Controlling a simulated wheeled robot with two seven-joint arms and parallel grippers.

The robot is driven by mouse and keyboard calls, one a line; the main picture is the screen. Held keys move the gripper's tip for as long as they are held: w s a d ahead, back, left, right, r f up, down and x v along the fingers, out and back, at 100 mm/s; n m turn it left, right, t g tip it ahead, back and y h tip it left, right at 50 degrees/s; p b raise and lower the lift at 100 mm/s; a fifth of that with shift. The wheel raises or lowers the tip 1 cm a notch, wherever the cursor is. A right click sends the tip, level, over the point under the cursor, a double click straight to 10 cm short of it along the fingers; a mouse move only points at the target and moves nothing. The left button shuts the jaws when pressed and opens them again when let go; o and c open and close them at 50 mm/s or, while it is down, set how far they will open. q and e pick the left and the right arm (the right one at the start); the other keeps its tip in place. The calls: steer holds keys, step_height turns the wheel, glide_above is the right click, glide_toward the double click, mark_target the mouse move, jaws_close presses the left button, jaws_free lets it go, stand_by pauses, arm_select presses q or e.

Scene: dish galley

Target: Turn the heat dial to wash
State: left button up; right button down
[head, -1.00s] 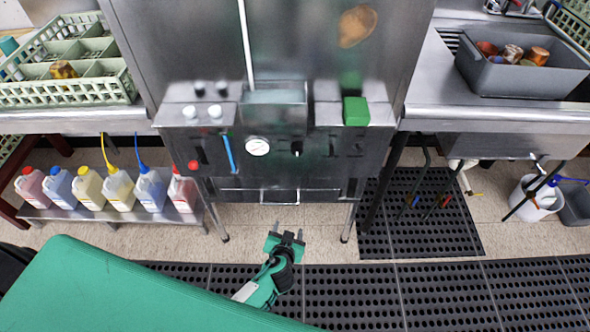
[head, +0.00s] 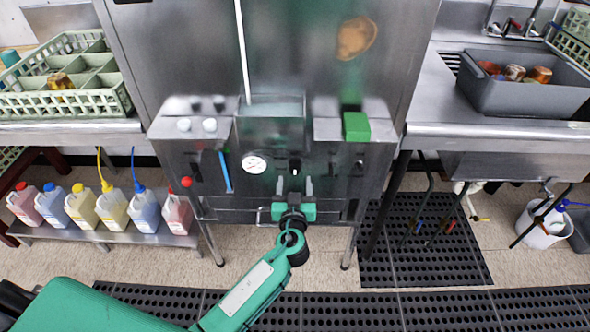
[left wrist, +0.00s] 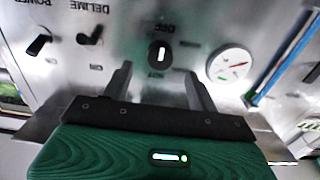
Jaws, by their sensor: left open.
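The heat dial (head: 295,168) is a small black knob on the steel front panel, right of the round gauge (head: 254,164). In the left wrist view the dial (left wrist: 160,54) carries a white mark that stands about upright, with small labels around it too blurred to read surely. My left gripper (head: 294,185) is open and empty, just in front of and below the dial. In the left wrist view its two fingers (left wrist: 160,85) reach toward the panel on either side of the dial's line, apart from the knob. My right gripper is not in view.
Other black switches (left wrist: 40,45), a blue handle (head: 225,172) and a red knob (head: 186,182) are on the panel. A horizontal bar (head: 262,215) runs below. A green block (head: 356,126) sits at upper right. Bottles (head: 110,208) stand on a low left shelf.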

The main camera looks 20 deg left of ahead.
mark_target(295, 170)
arm_select(q)
steer(key=shift+p+x, duration=0.3)
steer(key=shift+x, duration=2.15)
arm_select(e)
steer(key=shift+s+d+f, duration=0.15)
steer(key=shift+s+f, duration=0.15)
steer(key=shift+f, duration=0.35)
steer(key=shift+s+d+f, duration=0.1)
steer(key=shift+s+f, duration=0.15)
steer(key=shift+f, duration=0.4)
arm_select(q)
steer(key=c, duration=1)
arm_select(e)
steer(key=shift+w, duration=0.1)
